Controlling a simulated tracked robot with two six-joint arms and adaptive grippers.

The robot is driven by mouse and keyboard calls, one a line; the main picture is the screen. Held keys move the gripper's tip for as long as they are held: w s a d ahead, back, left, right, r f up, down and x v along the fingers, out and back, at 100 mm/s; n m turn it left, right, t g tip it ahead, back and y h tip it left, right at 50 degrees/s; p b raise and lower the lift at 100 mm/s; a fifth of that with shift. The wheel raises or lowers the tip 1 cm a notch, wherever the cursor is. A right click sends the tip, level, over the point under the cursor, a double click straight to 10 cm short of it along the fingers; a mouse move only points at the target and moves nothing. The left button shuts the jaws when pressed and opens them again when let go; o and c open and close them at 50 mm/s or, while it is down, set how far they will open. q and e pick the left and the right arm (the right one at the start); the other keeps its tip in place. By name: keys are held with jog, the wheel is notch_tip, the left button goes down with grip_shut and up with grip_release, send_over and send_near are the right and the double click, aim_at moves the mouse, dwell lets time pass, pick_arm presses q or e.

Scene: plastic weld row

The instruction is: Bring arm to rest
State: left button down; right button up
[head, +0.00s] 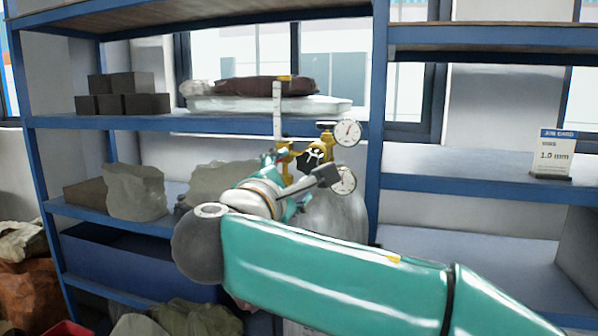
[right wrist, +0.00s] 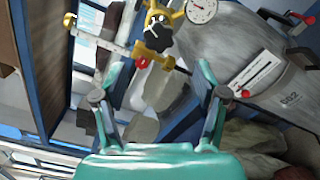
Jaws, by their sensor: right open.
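My right arm comes in from the right, and its right gripper (head: 300,185) is held in front of the brass regulator (head: 283,160) in the head view. In the right wrist view the same gripper (right wrist: 160,82) has its two teal fingers spread apart with nothing held between them. The regulator (right wrist: 160,32) with its round gauge (right wrist: 201,9) shows beyond the fingertips; I cannot tell the exact gap. The grey gas cylinder (head: 340,215) below it is partly hidden by my arm. My left gripper is in neither view.
A blue-framed shelf unit (head: 205,124) fills the back, holding dark blocks (head: 125,104), sacks (head: 135,192) and a folded dark bundle (head: 250,87). A job card (head: 553,154) stands on the right shelf, which has bare room. More sacks lie at lower left.

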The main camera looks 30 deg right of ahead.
jog(key=shift+v, duration=0.9)
